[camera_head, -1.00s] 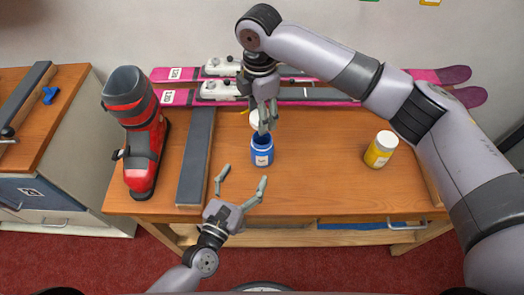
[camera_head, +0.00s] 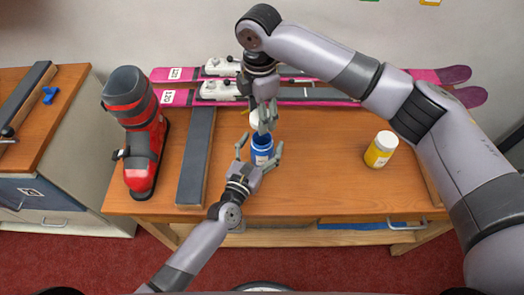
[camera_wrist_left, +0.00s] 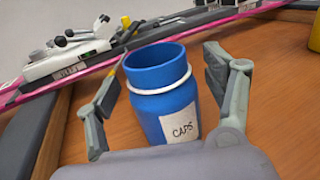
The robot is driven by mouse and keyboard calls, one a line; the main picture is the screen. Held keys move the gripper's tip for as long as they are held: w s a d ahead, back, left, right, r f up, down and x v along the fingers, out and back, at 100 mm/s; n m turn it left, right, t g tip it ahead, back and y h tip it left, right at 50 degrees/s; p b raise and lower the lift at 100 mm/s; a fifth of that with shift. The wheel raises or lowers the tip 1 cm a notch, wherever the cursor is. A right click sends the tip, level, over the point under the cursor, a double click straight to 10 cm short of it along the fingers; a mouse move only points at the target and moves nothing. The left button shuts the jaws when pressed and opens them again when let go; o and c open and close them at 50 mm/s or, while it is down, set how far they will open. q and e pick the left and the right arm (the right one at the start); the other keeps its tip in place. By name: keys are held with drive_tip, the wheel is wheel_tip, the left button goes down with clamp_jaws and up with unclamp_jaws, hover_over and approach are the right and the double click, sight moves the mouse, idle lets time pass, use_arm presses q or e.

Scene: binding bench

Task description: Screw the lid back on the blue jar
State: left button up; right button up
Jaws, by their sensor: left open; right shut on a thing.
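The blue jar (camera_head: 262,144) stands upright and open on the wooden bench, with a white ring at its neck and a label reading "CAPS" in the left wrist view (camera_wrist_left: 165,100). My left gripper (camera_head: 260,146) is open, with its fingers on either side of the jar. In the left wrist view its fingers (camera_wrist_left: 160,95) stand apart from the jar's sides. My right gripper (camera_head: 264,120) is above and just behind the jar, pointing down, shut on a white lid (camera_head: 254,119). The fingers hide part of the lid.
A yellow jar with a white lid (camera_head: 381,149) stands to the right. A red ski boot (camera_head: 142,140) and a dark long bar (camera_head: 196,155) are at the left. Pink skis (camera_head: 310,95) lie along the back. Bench surface is free between the jars.

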use_arm(q)
drive_tip(key=shift+w+d, duration=0.1)
drive_tip(key=shift+w, duration=0.2)
drive_tip(key=shift+c, duration=0.2)
drive_tip(key=c, duration=1.8)
drive_tip(key=shift+o, duration=0.2)
use_arm(e)
drive_tip(key=shift+f, duration=2.45)
